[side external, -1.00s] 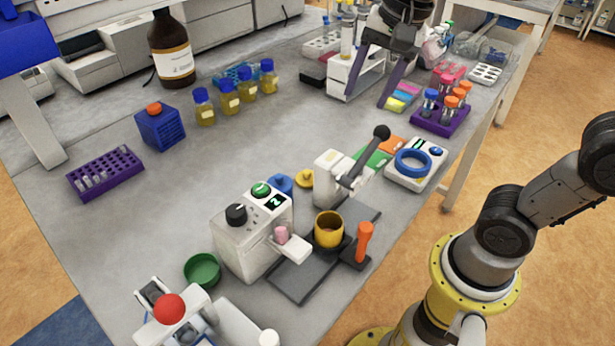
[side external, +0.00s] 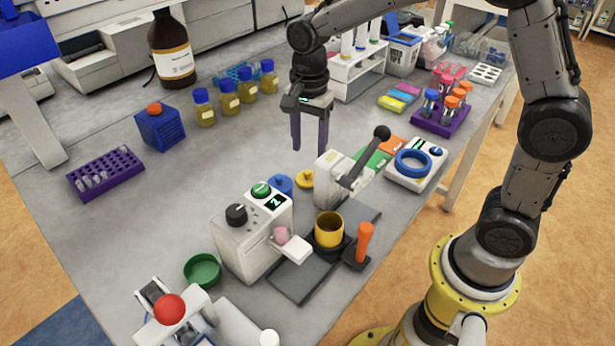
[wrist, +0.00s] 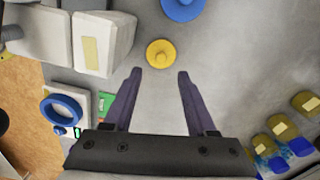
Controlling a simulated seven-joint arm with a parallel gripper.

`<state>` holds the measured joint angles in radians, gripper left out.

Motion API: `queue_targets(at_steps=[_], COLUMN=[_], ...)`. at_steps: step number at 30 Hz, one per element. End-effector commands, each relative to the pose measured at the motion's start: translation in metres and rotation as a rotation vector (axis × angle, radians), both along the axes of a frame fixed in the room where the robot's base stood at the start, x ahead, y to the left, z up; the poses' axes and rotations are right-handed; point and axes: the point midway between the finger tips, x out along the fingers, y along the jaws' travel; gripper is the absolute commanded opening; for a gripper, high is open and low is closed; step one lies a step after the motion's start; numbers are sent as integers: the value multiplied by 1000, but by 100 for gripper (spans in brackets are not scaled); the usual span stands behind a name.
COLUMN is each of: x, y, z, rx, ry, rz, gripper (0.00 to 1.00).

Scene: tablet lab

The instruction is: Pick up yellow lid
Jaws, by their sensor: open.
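The yellow lid (side external: 305,179) is a small round disc with a raised knob, lying on the grey bench between the blue lid (side external: 280,184) and the white lever device. In the wrist view the yellow lid (wrist: 161,54) lies just beyond my fingertips, roughly centred between them. My gripper (side external: 310,148) points down above the bench, behind the yellow lid in the side view. It also shows in the wrist view (wrist: 159,72), with its two purple fingers apart and nothing between them.
The white lever device (side external: 330,180) with a black knob stands close right of the yellow lid. A white dial machine (side external: 250,235) and a yellow cup (side external: 328,230) are in front. Yellow-liquid bottles (side external: 228,97) stand behind. The bench to the left is mostly clear.

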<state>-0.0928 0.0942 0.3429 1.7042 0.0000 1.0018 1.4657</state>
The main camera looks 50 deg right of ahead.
Motion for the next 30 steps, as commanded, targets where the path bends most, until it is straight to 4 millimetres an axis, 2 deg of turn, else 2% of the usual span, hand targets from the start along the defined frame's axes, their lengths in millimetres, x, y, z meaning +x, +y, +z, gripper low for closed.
queue_targets(at_steps=[7, 16, 25, 26, 30], x=[-1, 0, 1, 1, 1], y=[1, 4, 4, 4, 4], z=[-17, -57, -62, -62, -62], rx=[0, 0, 0, 0, 0], ry=[2, 1, -2, -2, -2], rz=[0, 0, 0, 0, 0], gripper=[57, 57, 57, 55, 30])
